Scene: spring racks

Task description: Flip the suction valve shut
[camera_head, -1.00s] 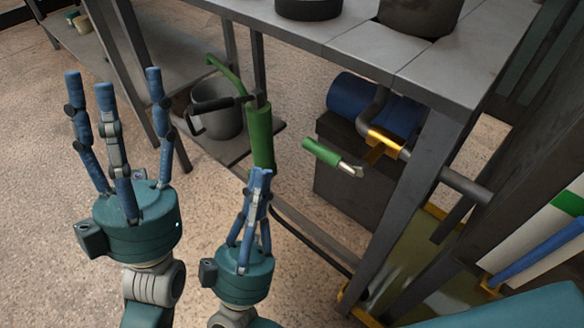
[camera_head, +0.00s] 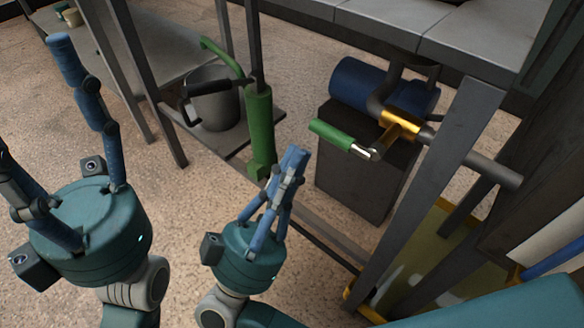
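The suction valve (camera_head: 400,126) is a brass body on a grey pipe under the bench.
A green upright cylinder (camera_head: 260,125) with a curved green handle stands behind my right gripper. A grey pot (camera_head: 213,103) sits on a low shelf. A blue tank (camera_head: 356,82) rests on a dark box (camera_head: 352,173). A slanted metal leg (camera_head: 440,185) stands right of the valve.

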